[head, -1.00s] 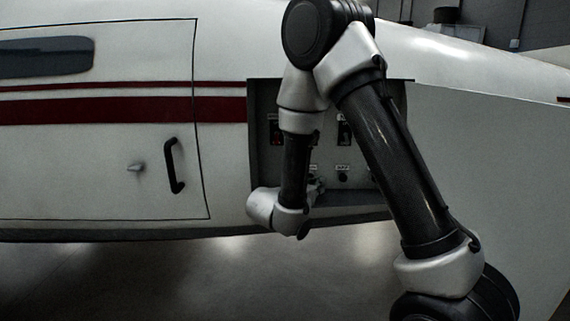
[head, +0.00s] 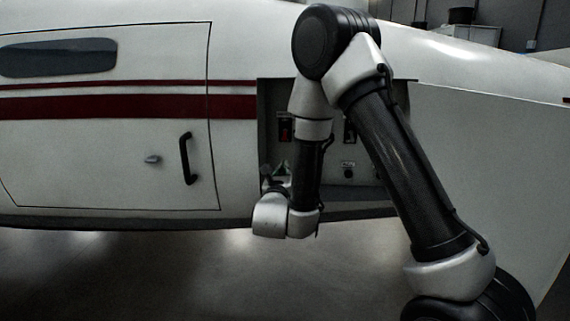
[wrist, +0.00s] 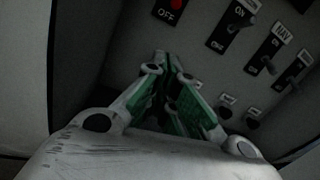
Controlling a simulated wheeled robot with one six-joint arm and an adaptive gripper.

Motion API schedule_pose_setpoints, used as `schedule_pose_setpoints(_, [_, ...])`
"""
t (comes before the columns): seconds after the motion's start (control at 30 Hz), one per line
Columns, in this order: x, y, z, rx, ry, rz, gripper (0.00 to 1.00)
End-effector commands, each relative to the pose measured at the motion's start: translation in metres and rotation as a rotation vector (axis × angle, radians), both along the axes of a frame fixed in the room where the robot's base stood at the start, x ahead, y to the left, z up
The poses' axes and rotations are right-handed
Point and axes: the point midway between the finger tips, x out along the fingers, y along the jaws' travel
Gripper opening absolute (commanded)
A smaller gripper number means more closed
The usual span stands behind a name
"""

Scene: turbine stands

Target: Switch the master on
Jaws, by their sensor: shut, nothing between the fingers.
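The recessed switch panel (head: 361,160) is set in the white fuselage, partly hidden behind my arm. A red switch (head: 285,128) sits at its upper left. In the wrist view a red part on a plate marked OFF (wrist: 170,12) shows at the top edge; its upper portion is cut off. I cannot read a master label. My gripper (wrist: 163,58) is shut and empty, its tips below the OFF plate; I cannot tell whether they touch the panel. In the head view it shows small and greenish at the panel's lower left.
To the right in the wrist view are a toggle (wrist: 238,22), a NAV toggle (wrist: 271,46) and another toggle. Small dark knobs (wrist: 225,112) sit below. The panel's left side wall (wrist: 75,60) is close to my gripper. A door handle (head: 187,158) is left of the recess.

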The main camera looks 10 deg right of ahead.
Motion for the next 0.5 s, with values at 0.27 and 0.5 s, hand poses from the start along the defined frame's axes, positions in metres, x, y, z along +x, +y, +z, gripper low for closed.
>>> schedule_pose_setpoints(0.27, [0.053,-0.023,0.005,0.0,-0.002,-0.004,0.0])
schedule_pose_setpoints(0.5, [0.075,-0.026,0.023,0.0,-0.002,0.002,0.0])
